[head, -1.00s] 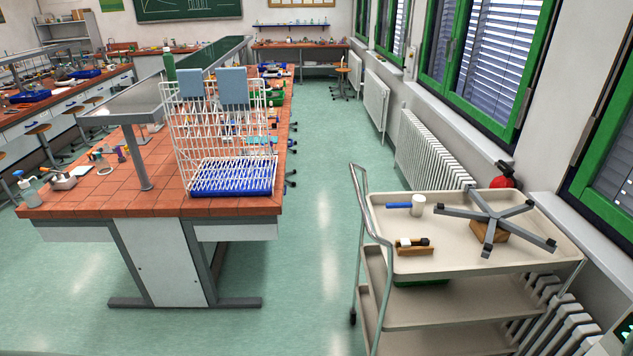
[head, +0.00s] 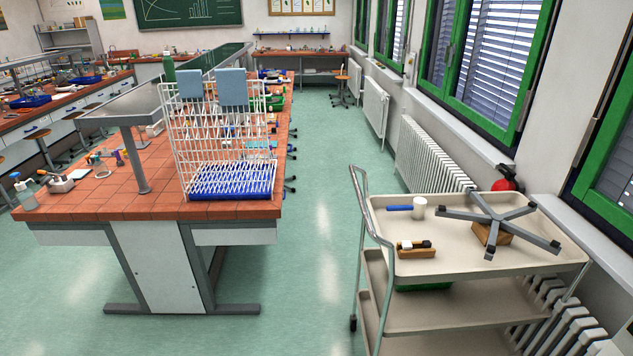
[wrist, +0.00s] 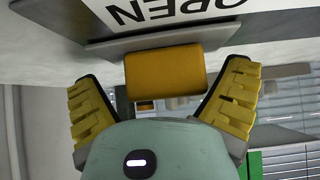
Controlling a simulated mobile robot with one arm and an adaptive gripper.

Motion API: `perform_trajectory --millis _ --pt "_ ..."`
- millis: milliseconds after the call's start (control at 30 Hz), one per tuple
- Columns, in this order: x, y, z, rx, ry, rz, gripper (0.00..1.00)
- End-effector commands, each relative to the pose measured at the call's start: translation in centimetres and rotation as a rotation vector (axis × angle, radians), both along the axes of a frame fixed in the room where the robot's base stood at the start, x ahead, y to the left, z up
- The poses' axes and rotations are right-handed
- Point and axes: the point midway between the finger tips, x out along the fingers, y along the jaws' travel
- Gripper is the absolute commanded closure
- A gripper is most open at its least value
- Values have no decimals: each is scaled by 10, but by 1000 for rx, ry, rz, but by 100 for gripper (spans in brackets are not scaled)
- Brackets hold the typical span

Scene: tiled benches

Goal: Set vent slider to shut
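In the wrist view a yellow block-shaped knob (wrist: 165,70) shows at the upper middle, against a grey plate or rail (wrist: 108,48). Above it is a white label (wrist: 175,17) with the word OPEN, upside down in this picture. My gripper (wrist: 160,92) is open, with one yellow padded finger on each side of the knob and a gap visible to both sides. I cannot tell how deep the knob sits between the fingers. The head view shows neither the gripper nor the slider.
In the head view a tiled bench (head: 90,205) with a white wire rack (head: 200,120) stands at left. A trolley (head: 465,262) carrying a grey five-armed base (head: 500,220) stands at right by the radiators (head: 430,155). Green floor (head: 310,240) between them is clear.

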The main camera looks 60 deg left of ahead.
Motion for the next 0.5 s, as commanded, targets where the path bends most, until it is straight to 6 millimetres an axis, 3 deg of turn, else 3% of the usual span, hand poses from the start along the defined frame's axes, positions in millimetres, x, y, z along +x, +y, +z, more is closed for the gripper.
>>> perform_trajectory --millis 267,500 --pt "-2 1 2 0 0 0 4" --pt "-17 9 19 -4 0 -2 4"
